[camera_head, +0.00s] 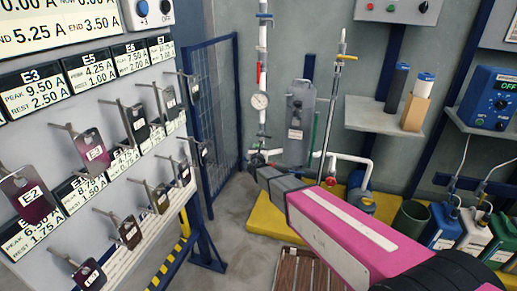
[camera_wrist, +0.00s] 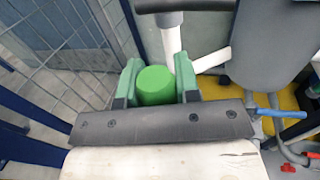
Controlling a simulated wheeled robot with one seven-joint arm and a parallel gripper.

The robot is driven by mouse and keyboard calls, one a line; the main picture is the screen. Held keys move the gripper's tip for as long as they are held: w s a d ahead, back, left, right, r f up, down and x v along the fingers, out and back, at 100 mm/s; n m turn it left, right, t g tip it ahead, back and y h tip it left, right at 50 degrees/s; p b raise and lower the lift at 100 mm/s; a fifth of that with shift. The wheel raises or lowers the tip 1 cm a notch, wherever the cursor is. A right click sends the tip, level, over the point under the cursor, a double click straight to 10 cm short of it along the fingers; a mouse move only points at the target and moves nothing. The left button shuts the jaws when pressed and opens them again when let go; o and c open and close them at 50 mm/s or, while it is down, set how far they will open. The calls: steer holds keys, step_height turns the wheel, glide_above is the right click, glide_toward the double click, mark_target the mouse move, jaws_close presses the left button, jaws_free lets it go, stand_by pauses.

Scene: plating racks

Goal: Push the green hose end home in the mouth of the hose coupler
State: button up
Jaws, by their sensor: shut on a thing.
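My gripper (camera_head: 264,174) is shut on the green hose end (camera_wrist: 155,87). In the wrist view the hose end shows as a rounded green cylinder between the two green fingers of my gripper (camera_wrist: 156,72). In the head view my gripper reaches toward the white pipework at the back, and the hose end is not clear there. I cannot make out the mouth of the hose coupler for certain in either view. I cannot tell whether the hose end touches it.
A white pipe (camera_wrist: 171,35) stands behind the fingers in the wrist view. A pressure gauge (camera_head: 260,101) is on the pipework. A grey panel (camera_head: 296,125) hangs to its right. A blue mesh fence (camera_head: 216,110) stands left. Several jugs, one blue (camera_head: 441,225), stand at right.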

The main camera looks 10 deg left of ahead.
steer(key=shift+f, duration=1.95)
steer(key=o, duration=1.1)
steer(key=shift+s, duration=0.15)
steer(key=s+d, duration=0.2)
steer(key=s, duration=0.8)
steer(key=shift+s, duration=0.2)
